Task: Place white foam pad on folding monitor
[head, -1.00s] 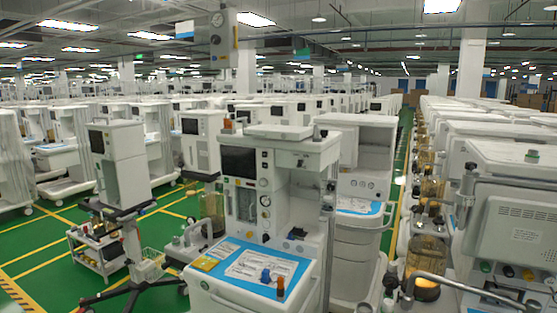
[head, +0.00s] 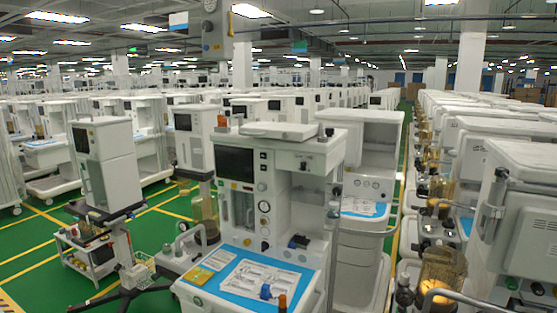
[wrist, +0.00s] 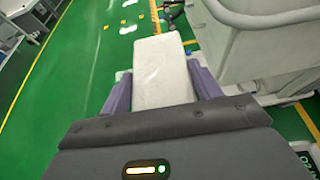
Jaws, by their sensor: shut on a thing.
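In the wrist view my gripper (wrist: 161,91) is shut on a white foam pad (wrist: 160,62), a pale oblong block with one purple-grey finger on each side. The pad is held above the green floor, and its near end is hidden by the dark gripper body. My gripper and the pad do not show in the head view. A flat white unit (head: 279,130) lies on top of the central anaesthesia cart (head: 315,151); it may be the folding monitor, but I cannot tell for sure.
The central cart has a dark screen (head: 235,163) and a blue work surface (head: 225,286) with small items. A white cart (head: 107,165) stands at left, and a row of machines (head: 520,215) fills the right. Green floor (head: 35,252) is open at left. A white cart side (wrist: 240,50) is close right of the pad.

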